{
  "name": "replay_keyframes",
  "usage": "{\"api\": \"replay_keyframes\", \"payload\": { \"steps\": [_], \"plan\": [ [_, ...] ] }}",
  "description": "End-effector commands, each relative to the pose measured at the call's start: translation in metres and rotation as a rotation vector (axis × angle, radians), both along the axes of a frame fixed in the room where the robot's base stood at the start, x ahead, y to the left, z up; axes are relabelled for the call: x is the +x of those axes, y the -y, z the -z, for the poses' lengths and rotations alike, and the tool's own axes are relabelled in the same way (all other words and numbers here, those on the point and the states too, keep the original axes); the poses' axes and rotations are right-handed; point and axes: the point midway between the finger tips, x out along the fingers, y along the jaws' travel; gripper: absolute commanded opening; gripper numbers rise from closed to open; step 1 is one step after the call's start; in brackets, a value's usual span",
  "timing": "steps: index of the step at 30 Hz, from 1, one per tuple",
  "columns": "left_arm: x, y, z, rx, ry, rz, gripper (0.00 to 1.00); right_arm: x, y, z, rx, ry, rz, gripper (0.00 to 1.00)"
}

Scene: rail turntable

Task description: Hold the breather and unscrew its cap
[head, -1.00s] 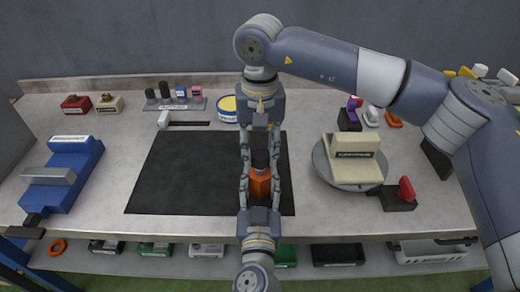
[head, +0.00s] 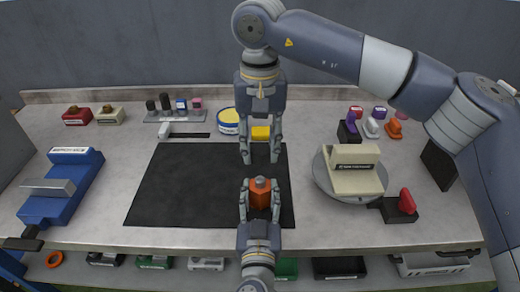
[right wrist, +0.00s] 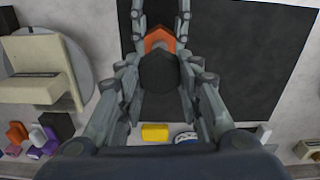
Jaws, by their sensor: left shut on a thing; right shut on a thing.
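The breather is an orange hexagonal body (head: 260,195) with a grey top, above the black mat's front part. My left gripper (head: 260,202) is shut on it from the front; its orange edge also shows in the right wrist view (right wrist: 160,38). My right gripper (head: 260,157) points toward it from the back, clear of the body. In the right wrist view a dark hexagonal cap (right wrist: 160,74) sits between the right fingers, which are shut on it. In the head view the cap hardly stands out against the black mat (head: 185,190).
A yellow block (head: 261,133) and a blue-yellow round tin (head: 229,118) lie behind the mat. A round turntable (head: 325,187) with a cream block (head: 355,172) is at right. A blue fixture (head: 62,190) is at left. The mat's left part is free.

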Motion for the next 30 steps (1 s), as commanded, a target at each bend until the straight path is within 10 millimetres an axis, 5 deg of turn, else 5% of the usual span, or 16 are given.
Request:
{"api": "replay_keyframes", "payload": {
  "steps": [6,7,10,23,30],
  "plan": [
    [0.000,0.000,0.000,0.000,0.000,-0.001,0.00,0.000,0.000,-0.001,0.000,-0.001,0.000,0.04],
    [0.000,0.000,0.000,0.000,0.000,-0.001,0.43,0.000,0.000,-0.001,0.000,-0.001,0.000,0.04],
    [0.000,0.000,0.000,0.000,0.000,-0.001,0.64,0.000,0.000,-0.001,0.000,-0.001,0.000,0.04],
    [-0.006,0.000,0.001,0.001,-0.001,0.000,0.64,0.000,0.000,0.000,0.000,-0.001,0.000,0.04],
    [-0.048,-0.001,0.002,0.001,-0.004,0.001,0.64,0.000,0.000,0.000,0.000,-0.001,0.000,0.04]
  ]
}}
